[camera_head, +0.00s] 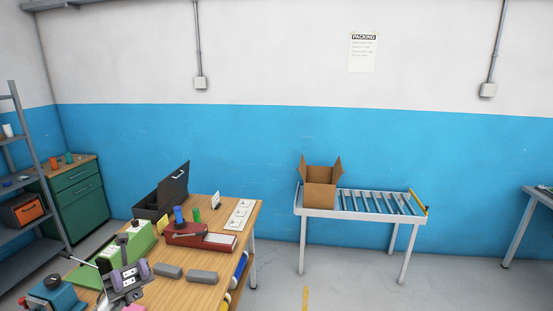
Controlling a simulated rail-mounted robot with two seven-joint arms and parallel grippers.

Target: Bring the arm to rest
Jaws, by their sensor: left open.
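My left gripper (124,277), a grey and dark device with purple-grey parts at its sides, shows at the lower left. It is over the near left part of the wooden workbench (205,295). It is open, and I see nothing held between its fingers. My right gripper is not in view.
Near it on the bench are a green block-like machine (137,243), two grey bars (202,276), a red tray (190,238) and an open black case (172,191). A cardboard box (320,196) stands on a roller conveyor (375,202). Shelving (30,160) is at left. Floor between bench and conveyor is clear.

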